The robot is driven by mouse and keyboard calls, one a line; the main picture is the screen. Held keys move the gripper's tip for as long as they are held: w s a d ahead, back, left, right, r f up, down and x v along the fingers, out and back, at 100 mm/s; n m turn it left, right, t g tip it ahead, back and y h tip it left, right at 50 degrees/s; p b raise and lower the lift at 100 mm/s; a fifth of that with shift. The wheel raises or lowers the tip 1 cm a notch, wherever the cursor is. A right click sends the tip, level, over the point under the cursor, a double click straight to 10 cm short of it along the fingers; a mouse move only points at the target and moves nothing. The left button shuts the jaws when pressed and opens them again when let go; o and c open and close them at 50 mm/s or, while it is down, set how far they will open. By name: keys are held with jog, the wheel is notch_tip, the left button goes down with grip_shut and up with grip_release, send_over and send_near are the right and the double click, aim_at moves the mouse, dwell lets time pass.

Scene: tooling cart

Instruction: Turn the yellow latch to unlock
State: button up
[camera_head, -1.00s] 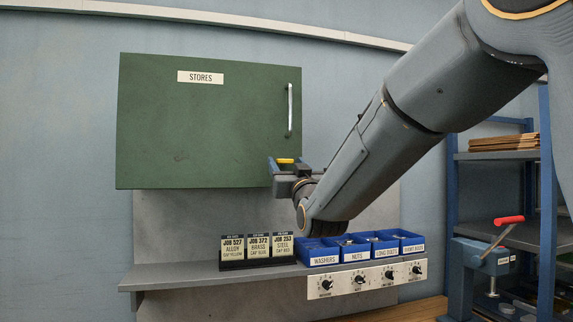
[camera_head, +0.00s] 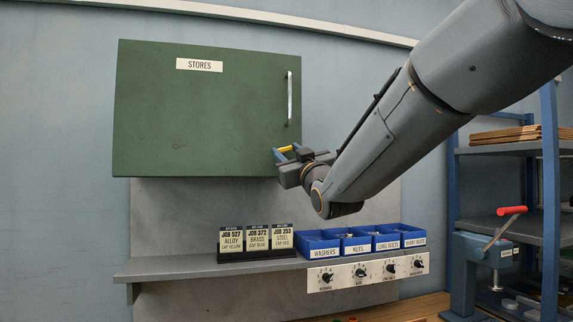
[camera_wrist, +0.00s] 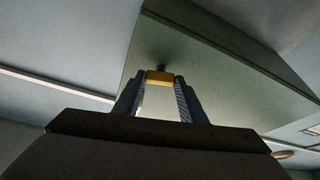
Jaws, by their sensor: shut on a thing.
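The yellow latch (camera_head: 286,149) is at the lower right corner of the green STORES cabinet door (camera_head: 200,115). My gripper (camera_head: 288,153) reaches it from the right, below the door handle. In the wrist view the latch (camera_wrist: 160,77) sits between my fingertips (camera_wrist: 161,80), which are closed on its two sides. The latch bar looks slightly tilted in the head view. The green door looks closed; its lower right corner is partly behind my gripper.
A pale vertical handle (camera_head: 290,97) is on the door's right side. Below stand job cards (camera_head: 257,240) and blue bins (camera_head: 345,243) on a grey shelf (camera_head: 190,266), above a panel of knobs (camera_head: 368,272). A blue rack and a red-handled vise (camera_head: 480,262) are at right.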

jog(key=n+g+y+b, duration=0.1)
jog(key=n, duration=0.1)
jog(key=n+y+b, duration=0.1)
jog(key=n+b, duration=0.1)
jog(key=n, duration=0.1)
jog(key=shift+d+g, duration=0.15)
jog(key=shift+g, duration=0.25)
jog(key=n+g, duration=0.1)
jog(key=n, duration=0.1)
jog(key=n+y, duration=0.1)
jog(key=n, duration=0.1)
jog(key=shift+w+d+r+n+g, duration=0.1)
jog(key=shift+r+n+g, duration=0.1)
jog(key=shift+n+g, duration=0.2)
jog(key=n, duration=0.1)
jog(key=n+g+p, duration=0.1)
jog(key=n, duration=0.1)
jog(key=n+g, duration=0.1)
jog(key=n, duration=0.1)
jog(key=shift+r+p, duration=0.25)
jog(key=shift+p, duration=0.15)
jog(key=shift+n+g+p, duration=0.6)
jog(key=shift+n+p, duration=0.4)
jog(key=shift+n, duration=0.5)
jog(key=o, duration=1.1)
jog(key=shift+c, duration=0.2)
